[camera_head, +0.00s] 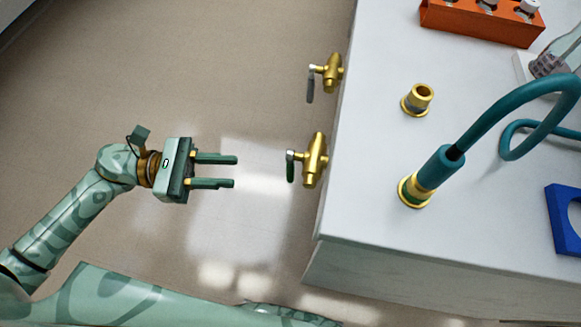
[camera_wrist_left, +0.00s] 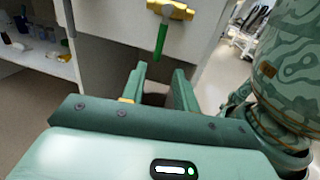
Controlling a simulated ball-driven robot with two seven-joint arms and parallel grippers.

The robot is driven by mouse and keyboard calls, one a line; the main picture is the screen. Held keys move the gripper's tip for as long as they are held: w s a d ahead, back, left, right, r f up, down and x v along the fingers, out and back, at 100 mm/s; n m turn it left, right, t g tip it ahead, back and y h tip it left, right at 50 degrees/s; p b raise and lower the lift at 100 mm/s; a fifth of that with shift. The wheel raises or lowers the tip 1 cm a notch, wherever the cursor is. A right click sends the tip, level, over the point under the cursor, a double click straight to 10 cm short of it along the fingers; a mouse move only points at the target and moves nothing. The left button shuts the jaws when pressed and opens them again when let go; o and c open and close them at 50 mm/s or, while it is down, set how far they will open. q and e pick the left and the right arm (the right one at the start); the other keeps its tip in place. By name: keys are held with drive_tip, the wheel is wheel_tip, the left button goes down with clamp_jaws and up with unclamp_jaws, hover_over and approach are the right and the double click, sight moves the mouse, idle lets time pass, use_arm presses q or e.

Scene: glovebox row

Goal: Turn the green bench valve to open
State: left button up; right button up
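The green bench valve is a brass body (camera_head: 314,160) with a green lever handle (camera_head: 290,168), mounted on the bench's left side face in the head view. Its handle hangs down in the left wrist view (camera_wrist_left: 160,42), just beyond the fingertips. A second brass valve with a grey handle (camera_head: 310,88) sits farther back on the same face. My left gripper (camera_head: 235,171) is open and empty, its fingers pointing at the green handle with a gap between; it also shows in the wrist view (camera_wrist_left: 158,78). My right gripper is not in view.
The white bench top (camera_head: 370,190) carries a brass port (camera_head: 417,100), a teal hose (camera_head: 510,105) plugged into another brass fitting, an orange rack (camera_head: 480,22) with vials, a glass flask (camera_head: 560,55) and a blue holder (camera_head: 565,220). Open floor lies left of the bench.

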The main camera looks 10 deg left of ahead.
sight(290, 172)
use_arm(q)
drive_tip(key=d, duration=0.4)
drive_tip(key=w+d, duration=0.1)
drive_tip(key=d, duration=0.3)
drive_tip(key=w+d+b, duration=0.1)
drive_tip(key=d, duration=0.3)
drive_tip(key=shift+w+d, duration=0.1)
drive_tip(key=shift+w, duration=0.15)
clamp_jaws()
